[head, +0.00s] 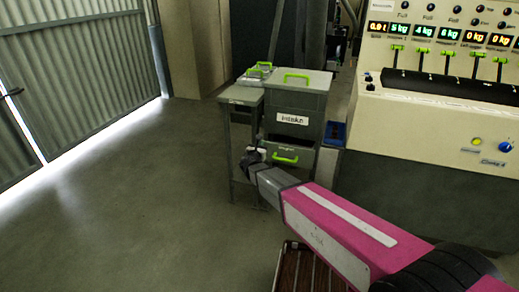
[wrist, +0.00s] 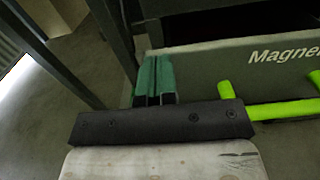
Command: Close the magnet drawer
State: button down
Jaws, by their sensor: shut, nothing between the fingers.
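The magnet drawer (head: 290,151) is the low grey drawer of the cabinet, with a bright green handle. In the head view it seems to stand out a little from the cabinet. In the wrist view its grey front (wrist: 215,65) carries a white label, partly cut off, and the green handle (wrist: 275,110) is at the right. My gripper (wrist: 154,80) has its green fingers together and empty, at the left end of the drawer front, left of the handle. I cannot tell whether they touch it. In the head view my gripper (head: 252,157) is small and dark beside the drawer.
The grey cabinet (head: 297,100) has a labelled upper part and a green handle on top. A narrow grey stand (head: 241,96) is close on its left, with its legs near my gripper. A control panel (head: 440,95) with levers is at the right. Open floor (head: 130,200) lies left.

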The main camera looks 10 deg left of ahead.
aim_at(268, 133)
jog(key=w, duration=0.8)
jog(key=shift+w+d, duration=0.3)
jog(key=shift+w, duration=0.3)
jog(key=s, duration=1.5)
jog(key=s+d+f+m+g+h, duration=0.1)
jog(key=s+d+m+g+h, duration=0.3)
jog(key=d+m, duration=0.8)
jog(key=w+d+f+m+g+h, duration=0.15)
jog(key=d+m+g, duration=0.45)
jog(key=d, duration=1.2)
jog(key=s+d+f+m+g+y, duration=0.1)
jog(key=s+d+m+g+y, duration=0.6)
jog(key=s+d+m, duration=0.6)
jog(key=s+m+g, duration=0.1)
jog(key=s+m, duration=0.3)
jog(key=shift+f, duration=0.2)
